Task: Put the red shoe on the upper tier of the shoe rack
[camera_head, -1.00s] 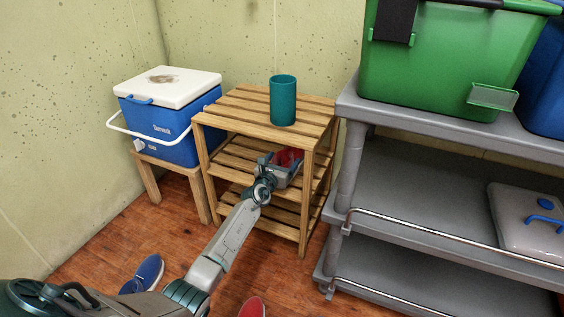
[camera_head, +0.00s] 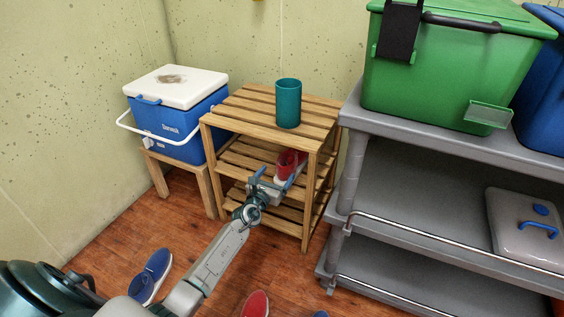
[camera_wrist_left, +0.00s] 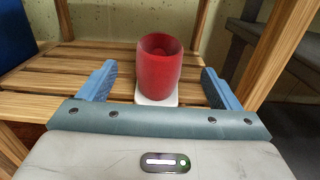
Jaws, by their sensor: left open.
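A red shoe (camera_head: 288,163) with a white sole rests on the slatted tier just below the top of the wooden shoe rack (camera_head: 240,126). In the left wrist view the red shoe (camera_wrist_left: 159,68) stands heel-on to the camera, its sole on the slats. My left gripper (camera_head: 273,181) is open at the rack's front, its blue fingers to either side of and short of the shoe, with a gap on both sides. Another red shoe (camera_head: 256,304) is on the floor, partly cut off by the bottom edge. My right gripper is out of view.
A teal cup (camera_head: 288,103) stands on the rack's top. A blue and white cooler (camera_head: 180,115) on a wooden stool is at the left. A grey cart (camera_head: 400,195) with a green bin (camera_head: 455,65) stands close at the right. A pair of blue shoes (camera_head: 150,276) lies on the floor.

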